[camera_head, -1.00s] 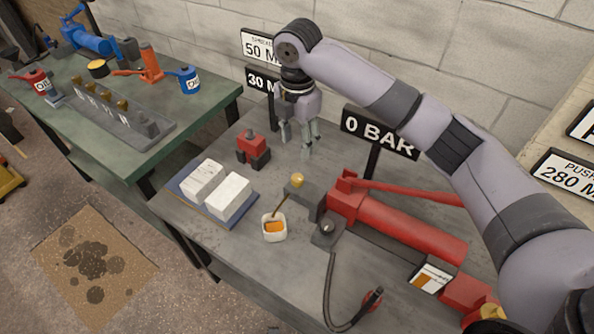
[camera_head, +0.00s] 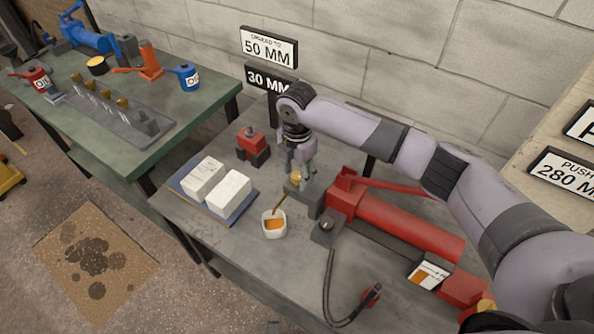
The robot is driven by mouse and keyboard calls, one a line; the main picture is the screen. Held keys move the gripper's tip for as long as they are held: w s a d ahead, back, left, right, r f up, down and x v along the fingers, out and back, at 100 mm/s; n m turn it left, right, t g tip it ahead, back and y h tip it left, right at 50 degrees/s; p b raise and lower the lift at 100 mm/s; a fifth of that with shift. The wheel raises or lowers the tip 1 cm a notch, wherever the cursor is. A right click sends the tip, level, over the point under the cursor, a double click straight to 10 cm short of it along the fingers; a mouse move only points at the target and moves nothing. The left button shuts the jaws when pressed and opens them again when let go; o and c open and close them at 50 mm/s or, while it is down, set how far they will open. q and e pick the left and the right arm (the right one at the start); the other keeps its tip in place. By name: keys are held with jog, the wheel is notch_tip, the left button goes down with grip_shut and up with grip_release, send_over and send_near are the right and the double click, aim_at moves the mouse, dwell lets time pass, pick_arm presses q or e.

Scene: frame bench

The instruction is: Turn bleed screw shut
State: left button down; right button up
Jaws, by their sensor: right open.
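The brass bleed screw (camera_head: 295,177) sits on top of the grey block at the left end of the red hand pump (camera_head: 405,230). My right gripper (camera_head: 301,175) points down over the screw, its open fingers at either side of it; contact cannot be told. A thin amber tube or stream runs from the block down to a small white cup (camera_head: 267,231) with orange fluid in it. The cup stands on the grey bench. My left gripper is not in view.
A small red and black block (camera_head: 253,144) and two white boxes on a blue tray (camera_head: 241,212) stand to the left. A hose with a red-capped end (camera_head: 371,294) lies in front of the pump. Signs (camera_head: 268,47) stand behind. A green bench (camera_head: 190,105) is farther left.

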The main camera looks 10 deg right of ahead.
jog(key=shift+c, duration=0.6)
grip_shut()
jog(key=shift+r+m+p, duration=0.2)
jog(key=shift+m+p, duration=0.3)
jog(key=shift+p, duration=0.35)
jog(key=m+p, duration=0.9)
jog(key=m, duration=0.1)
jog(key=shift+a+p, duration=0.1)
jog(key=shift+p, duration=0.25)
jog(key=shift+f+m+p, duration=0.1)
jog(key=shift+m+p, duration=1.1)
jog(key=shift+m, duration=1)
